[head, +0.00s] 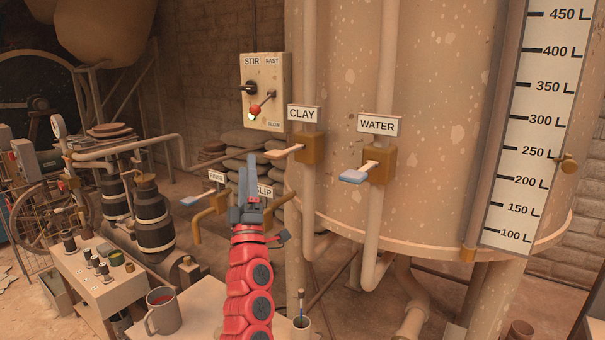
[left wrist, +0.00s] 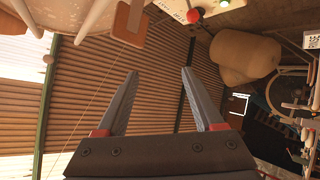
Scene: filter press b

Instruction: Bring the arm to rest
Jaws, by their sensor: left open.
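My left gripper (head: 249,178) is raised in the middle of the head view, at the end of my red arm, pointing up. In the left wrist view its two grey fingers (left wrist: 158,98) are spread apart with nothing between them. In the head view it stands in front of the stacked sacks and partly covers the SLIP sign (head: 265,190). I cannot tell from the picture how far it is from the valves behind it. My right gripper is in neither view.
A large tank (head: 430,110) fills the right, with CLAY (head: 283,152) and WATER (head: 355,175) valve handles. A STIR control box (head: 265,90) hangs above the gripper. Bottles stand on a bench (head: 107,291) at left.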

